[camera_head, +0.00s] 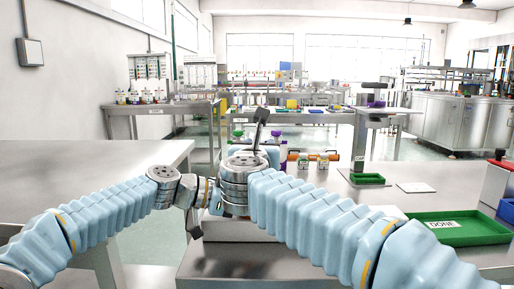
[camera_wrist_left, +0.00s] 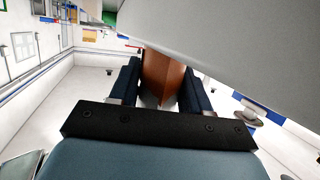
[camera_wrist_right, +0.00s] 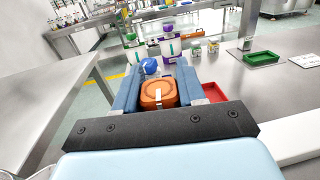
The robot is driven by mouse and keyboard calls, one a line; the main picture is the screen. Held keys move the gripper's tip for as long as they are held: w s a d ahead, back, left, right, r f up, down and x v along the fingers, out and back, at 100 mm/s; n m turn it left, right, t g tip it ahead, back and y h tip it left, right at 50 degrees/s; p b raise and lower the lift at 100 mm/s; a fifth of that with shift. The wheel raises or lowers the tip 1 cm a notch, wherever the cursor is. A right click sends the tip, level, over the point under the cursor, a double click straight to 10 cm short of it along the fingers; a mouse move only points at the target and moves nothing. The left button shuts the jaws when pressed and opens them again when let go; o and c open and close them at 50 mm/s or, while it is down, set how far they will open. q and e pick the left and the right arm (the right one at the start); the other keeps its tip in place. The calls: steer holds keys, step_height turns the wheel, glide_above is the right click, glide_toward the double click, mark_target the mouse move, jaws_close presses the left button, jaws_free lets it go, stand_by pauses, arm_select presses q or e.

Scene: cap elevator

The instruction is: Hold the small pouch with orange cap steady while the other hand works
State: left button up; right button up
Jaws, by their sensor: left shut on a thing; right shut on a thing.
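In the right wrist view an orange cap (camera_wrist_right: 158,93) sits between the blue fingers of my right gripper (camera_wrist_right: 158,88), which is shut on it. In the left wrist view my left gripper (camera_wrist_left: 158,82) is shut on an orange-brown piece (camera_wrist_left: 157,72), taken as part of the small pouch. A large grey surface cuts across that view and hides its upper part. In the head view my two arms meet at the centre and their wrists hide both grippers and the pouch. How the cap and pouch join is hidden.
A green tray marked DONE (camera_head: 458,229) lies at the right of the steel table. A small green tray (camera_head: 367,179) and a white pad (camera_head: 416,187) lie behind it. Small labelled jars (camera_head: 323,161) stand near the centre. In the right wrist view a red tray (camera_wrist_right: 214,93) is close beside my fingers.

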steer(key=m+h, duration=0.1)
steer(key=h, duration=0.1)
steer(key=m+g+h, duration=0.1)
steer(key=m+h, duration=0.1)
steer(key=m+g+h, duration=0.1)
steer(key=h, duration=0.1)
steer(key=shift+d+h, duration=0.3)
steer(key=shift+s+d+m+g+h, duration=0.1)
steer(key=shift+d+m+g+h, duration=0.05)
steer(key=shift+m+g+h, duration=0.55)
steer(key=shift+s+d+m+g+h, duration=0.1)
steer(key=shift+m+g+h, duration=0.4)
steer(key=shift+m+h, duration=0.4)
steer(key=o, duration=1)
steer(key=v, duration=1.2)
steer(key=shift+a, duration=0.15)
